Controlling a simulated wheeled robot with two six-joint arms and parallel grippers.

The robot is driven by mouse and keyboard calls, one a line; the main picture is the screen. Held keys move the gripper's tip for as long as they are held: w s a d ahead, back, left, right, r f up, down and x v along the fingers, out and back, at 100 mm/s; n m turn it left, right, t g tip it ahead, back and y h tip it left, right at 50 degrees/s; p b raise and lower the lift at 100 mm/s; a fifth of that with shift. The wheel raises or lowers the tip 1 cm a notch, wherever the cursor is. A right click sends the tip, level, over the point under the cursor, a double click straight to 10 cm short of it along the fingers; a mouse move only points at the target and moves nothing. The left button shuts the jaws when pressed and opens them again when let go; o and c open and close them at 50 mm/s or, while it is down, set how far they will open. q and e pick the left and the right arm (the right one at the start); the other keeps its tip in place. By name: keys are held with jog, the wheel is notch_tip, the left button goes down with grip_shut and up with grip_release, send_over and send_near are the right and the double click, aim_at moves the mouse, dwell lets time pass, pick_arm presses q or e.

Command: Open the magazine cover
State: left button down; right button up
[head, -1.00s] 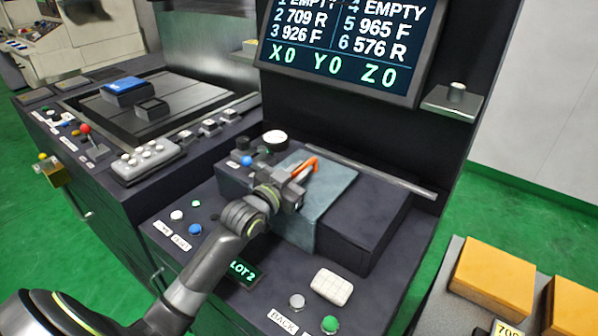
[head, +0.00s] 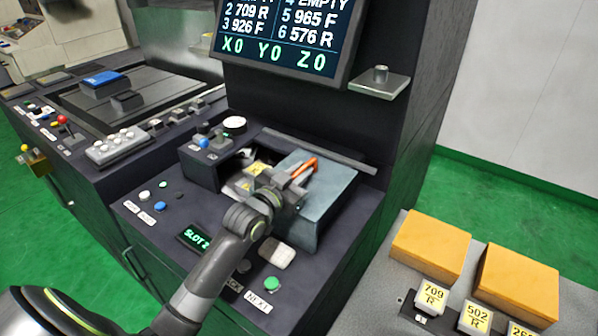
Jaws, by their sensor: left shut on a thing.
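The magazine is the dark box on the machine's front console, and its blue-grey cover (head: 328,188) sits over the right part of it. The left part is uncovered, and a yellow label (head: 257,168) shows inside the opening (head: 240,183). The cover has an orange handle (head: 309,163). My left gripper (head: 298,177) is shut at this handle, and its jaws hide part of the handle. My left arm hides part of the opening and the cover's front. My right gripper is not in view.
A screen (head: 285,35) stands above the magazine, with a small shelf (head: 380,83) to its right. Console buttons, including a green one (head: 272,284), and a white pad (head: 277,253) lie in front. At right, a grey table (head: 375,290) holds orange blocks (head: 431,246) and numbered tags (head: 433,291).

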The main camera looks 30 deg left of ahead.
pick_arm(q)
jog(key=c, duration=1.5)
grip_release()
jog(key=shift+o, duration=0.2)
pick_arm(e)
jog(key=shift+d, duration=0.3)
pick_arm(q)
jog(key=shift+s, duration=0.15)
jog(key=s+a, duration=0.2)
jog(key=s, duration=1.5)
jog(key=shift+a+b, duration=0.2)
jog(key=shift+b, duration=0.2)
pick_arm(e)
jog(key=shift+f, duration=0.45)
pick_arm(q)
jog(key=shift+f, duration=0.1)
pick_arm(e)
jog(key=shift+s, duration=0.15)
